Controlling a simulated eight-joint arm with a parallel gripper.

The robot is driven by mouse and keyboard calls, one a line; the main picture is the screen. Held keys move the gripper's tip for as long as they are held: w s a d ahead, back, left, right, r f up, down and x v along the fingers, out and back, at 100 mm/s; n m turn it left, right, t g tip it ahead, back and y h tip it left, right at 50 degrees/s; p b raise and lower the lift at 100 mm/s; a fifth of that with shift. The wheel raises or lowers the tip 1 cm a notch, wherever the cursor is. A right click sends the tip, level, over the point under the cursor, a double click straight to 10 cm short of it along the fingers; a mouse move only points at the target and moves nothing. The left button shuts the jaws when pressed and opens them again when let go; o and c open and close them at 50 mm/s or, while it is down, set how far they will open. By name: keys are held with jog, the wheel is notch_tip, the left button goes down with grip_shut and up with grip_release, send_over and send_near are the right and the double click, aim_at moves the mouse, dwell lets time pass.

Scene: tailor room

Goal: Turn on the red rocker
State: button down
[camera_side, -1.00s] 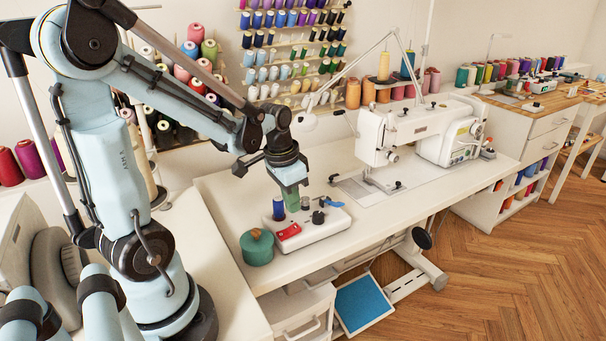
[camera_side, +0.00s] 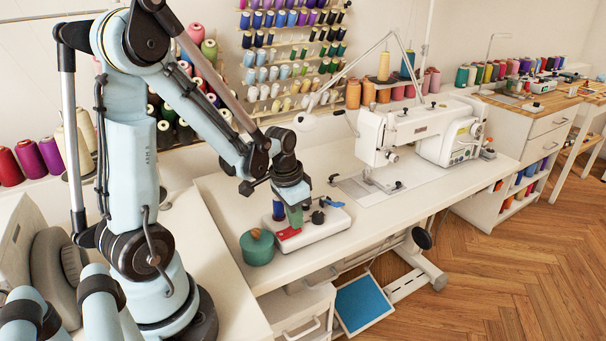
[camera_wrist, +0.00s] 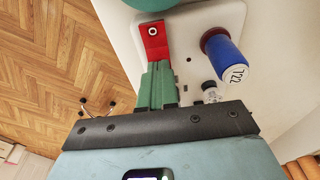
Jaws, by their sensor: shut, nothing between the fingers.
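The red rocker (camera_side: 288,233) is on the front left of a white box (camera_side: 318,231) on the sewing table. In the wrist view the red rocker (camera_wrist: 154,40) shows a white ring mark near its far end. My gripper (camera_side: 295,226) points down with its green fingers shut and empty. In the wrist view my gripper's fingertips (camera_wrist: 158,66) meet the near end of the rocker and hide part of it. I cannot tell whether they press on it or which way it is tilted.
A blue spool (camera_side: 279,210) stands on the box close beside my fingers; it shows in the wrist view (camera_wrist: 229,60). Black knobs (camera_side: 318,217) are to the right. A sewing machine (camera_side: 420,135) stands farther back.

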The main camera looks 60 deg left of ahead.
jog(key=shift+w+f+g, duration=0.1)
jog(key=shift+f+g, duration=0.1)
jog(key=shift+g, duration=0.1)
jog(key=shift+s+r, duration=0.3)
jog(key=shift+s, duration=0.45)
notch_tip(320, 180, up, 14)
jog(key=w, duration=0.2)
dwell(0.7)
jog(key=shift+f, duration=0.1)
jog(key=s+d+f+t, duration=0.2)
jog(key=d+t, duration=0.4)
jog(key=d, duration=0.6)
jog(key=shift+s, duration=0.2)
